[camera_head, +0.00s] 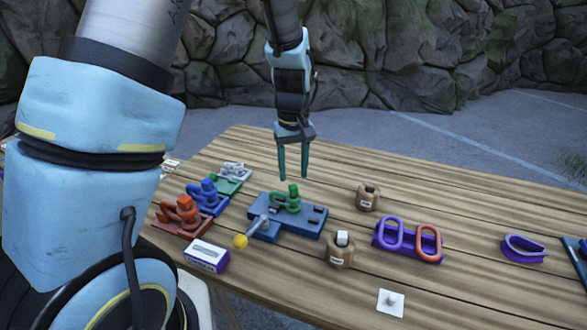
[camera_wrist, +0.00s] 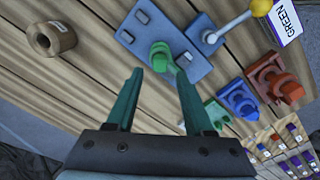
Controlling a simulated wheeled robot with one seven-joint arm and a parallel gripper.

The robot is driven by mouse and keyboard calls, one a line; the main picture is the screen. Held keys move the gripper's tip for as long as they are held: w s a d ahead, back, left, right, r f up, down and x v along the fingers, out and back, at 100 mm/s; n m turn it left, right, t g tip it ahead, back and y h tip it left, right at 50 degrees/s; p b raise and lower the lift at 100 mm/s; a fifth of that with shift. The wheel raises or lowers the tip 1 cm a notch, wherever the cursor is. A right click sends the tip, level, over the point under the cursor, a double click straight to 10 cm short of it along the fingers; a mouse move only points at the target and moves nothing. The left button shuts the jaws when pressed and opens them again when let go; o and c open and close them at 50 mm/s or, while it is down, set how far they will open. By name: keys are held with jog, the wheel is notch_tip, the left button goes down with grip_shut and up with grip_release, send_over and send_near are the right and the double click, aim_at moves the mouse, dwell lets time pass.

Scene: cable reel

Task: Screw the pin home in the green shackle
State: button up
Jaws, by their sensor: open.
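The green shackle (camera_head: 288,200) stands on a blue fixture plate (camera_head: 310,222) near the middle of the table; it also shows in the wrist view (camera_wrist: 160,57). A grey rod with a yellow ball end (camera_head: 240,241) angles off the plate's left part. I cannot make out the shackle's pin clearly, nor how deep it sits. My gripper (camera_head: 293,174) is open and empty, pointing down above the green shackle with a gap. In the wrist view its two green fingers (camera_wrist: 159,75) lie either side of the shackle's near end.
A white-and-purple box reading GREEN (camera_wrist: 287,20) lies by the yellow ball. Brown holders (camera_head: 367,198) and a purple plate with links (camera_head: 408,241) are right.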

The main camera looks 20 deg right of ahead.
aim_at(294, 186)
jog(key=shift+f, duration=0.15)
jog(key=shift+f+b, duration=1.5)
jog(key=shift+f, duration=0.65)
jog(key=shift+c, duration=0.3)
grip_shut()
